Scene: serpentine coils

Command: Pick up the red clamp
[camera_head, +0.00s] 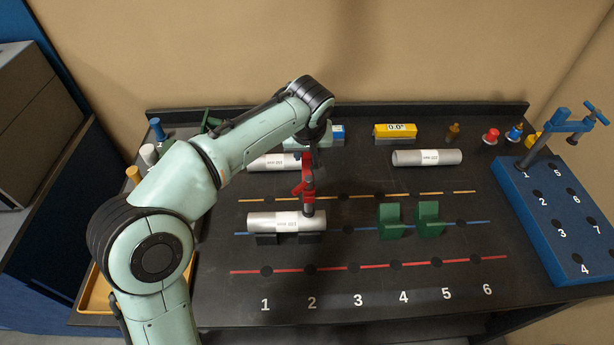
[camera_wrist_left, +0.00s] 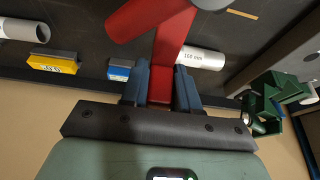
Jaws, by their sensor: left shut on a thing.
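The red clamp (camera_head: 304,187) is in my left gripper (camera_head: 308,150), near the middle of the table in the head view. In the left wrist view the red clamp (camera_wrist_left: 172,50) runs up from between the two blue fingers of my left gripper (camera_wrist_left: 162,82), which are shut on it. In the head view the clamp's dark lower end overlaps the right end of a silver tube (camera_head: 270,221) resting on black supports. I cannot tell whether they touch. My arm hides part of the table's left side. My right gripper is not in view.
A blue block with numbered holes (camera_head: 560,228) stands at the right, with a blue clamp (camera_head: 560,124) upright in it. Two green supports (camera_head: 428,218) stand right of the tube. Another tube (camera_head: 427,157) and a yellow level (camera_head: 394,131) lie behind. The front right table is clear.

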